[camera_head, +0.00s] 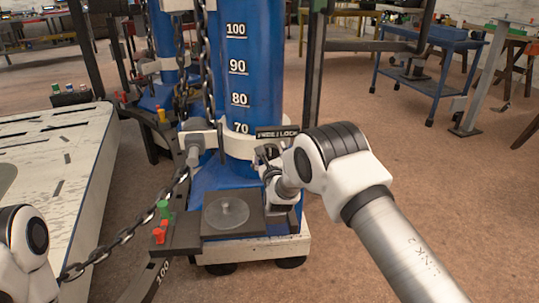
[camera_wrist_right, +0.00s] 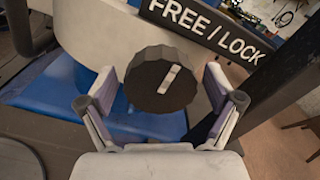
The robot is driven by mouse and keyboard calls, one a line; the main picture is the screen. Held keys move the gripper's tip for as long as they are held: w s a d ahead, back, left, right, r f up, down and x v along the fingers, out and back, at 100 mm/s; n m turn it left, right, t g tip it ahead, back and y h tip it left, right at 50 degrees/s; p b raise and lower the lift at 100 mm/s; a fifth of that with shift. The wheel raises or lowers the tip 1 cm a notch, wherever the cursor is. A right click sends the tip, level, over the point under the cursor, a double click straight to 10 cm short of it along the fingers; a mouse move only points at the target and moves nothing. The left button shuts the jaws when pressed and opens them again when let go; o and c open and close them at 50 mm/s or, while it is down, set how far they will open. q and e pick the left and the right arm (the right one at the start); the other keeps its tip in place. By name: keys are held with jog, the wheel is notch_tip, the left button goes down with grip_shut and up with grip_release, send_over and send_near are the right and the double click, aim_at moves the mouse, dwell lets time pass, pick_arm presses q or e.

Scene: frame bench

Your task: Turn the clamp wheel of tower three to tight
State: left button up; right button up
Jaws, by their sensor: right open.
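The clamp wheel (camera_wrist_right: 150,88), a dark ribbed knob with a white bar on its face, sits on a pale collar (camera_wrist_right: 95,35) under a FREE / LOCK sign (camera_wrist_right: 205,30). The white bar is upright, leaning slightly right. My right gripper (camera_wrist_right: 160,84) is open, one finger on each side of the wheel; I cannot tell whether either touches it. In the head view my right gripper (camera_head: 268,165) is at the collar of the blue tower (camera_head: 240,85), mostly hiding the wheel below the sign (camera_head: 277,133). I see no tower number. Only part of my left arm shows at lower left.
A chain (camera_head: 125,235) hangs and runs left of the tower. A dark base ledge with a round plate (camera_head: 226,213) and red and green pegs is below. A pale platform (camera_head: 75,165) stands left, and a dark post (camera_head: 313,70) right.

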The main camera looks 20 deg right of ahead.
jog(key=shift+s, duration=0.15)
jog(key=s+a, duration=0.2)
jog(key=s, duration=0.9)
jog(key=shift+s, duration=0.3)
